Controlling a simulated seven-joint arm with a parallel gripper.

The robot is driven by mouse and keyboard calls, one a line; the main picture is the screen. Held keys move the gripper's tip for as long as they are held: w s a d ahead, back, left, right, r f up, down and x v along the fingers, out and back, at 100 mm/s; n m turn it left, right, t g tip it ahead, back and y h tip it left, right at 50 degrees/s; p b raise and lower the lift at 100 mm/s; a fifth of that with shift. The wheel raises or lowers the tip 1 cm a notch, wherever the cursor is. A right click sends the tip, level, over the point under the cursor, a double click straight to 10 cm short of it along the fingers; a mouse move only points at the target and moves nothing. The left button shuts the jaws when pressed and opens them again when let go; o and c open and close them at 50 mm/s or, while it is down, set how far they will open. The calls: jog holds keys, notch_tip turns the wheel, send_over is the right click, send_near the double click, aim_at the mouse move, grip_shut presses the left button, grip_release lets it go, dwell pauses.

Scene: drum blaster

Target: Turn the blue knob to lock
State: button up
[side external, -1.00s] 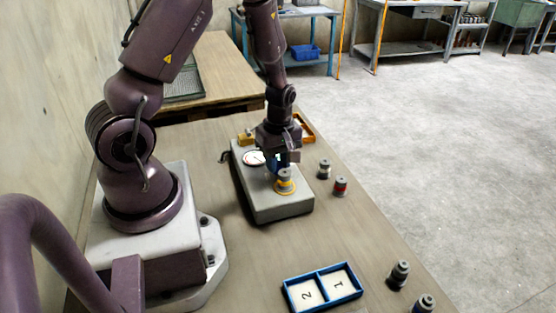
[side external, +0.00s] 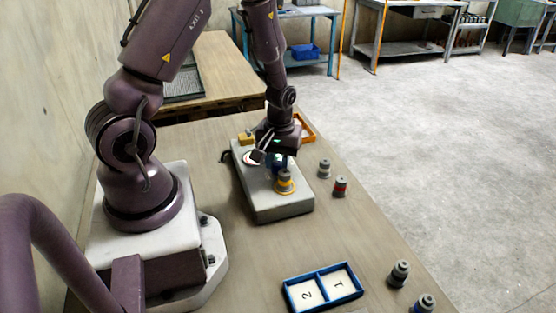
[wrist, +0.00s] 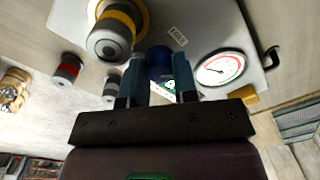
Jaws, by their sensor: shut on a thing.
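The blue knob (wrist: 159,62) sits on the grey box (side external: 280,207), between the gauge and a grey cylinder in a yellow ring. My gripper (wrist: 158,75) is shut on the knob, with one finger on each side of it in the wrist view. In the side view my gripper (side external: 277,163) is down at the box top and is turned, and the knob is mostly hidden by the fingers. The yellow-ringed cylinder (side external: 285,182) stands upright on the box just in front of the gripper. The gauge (wrist: 220,68) has a white face and a red-green rim.
Cylinders with white (side external: 324,169) and red (side external: 340,187) bands stand right of the box. Two more (side external: 399,274) stand near the table's front right edge. A blue two-part tray (side external: 322,287) lies in front. An orange tray (side external: 306,129) is behind the gripper.

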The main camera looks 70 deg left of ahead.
aim_at(279, 163)
jog(key=shift+m, duration=0.9)
jog(key=o, duration=0.9)
jog(key=shift+r, duration=0.1)
notch_tip(279, 163, up, 13)
jog(key=shift+w+d+f, duration=0.1)
jog(key=shift+w+d, duration=0.05)
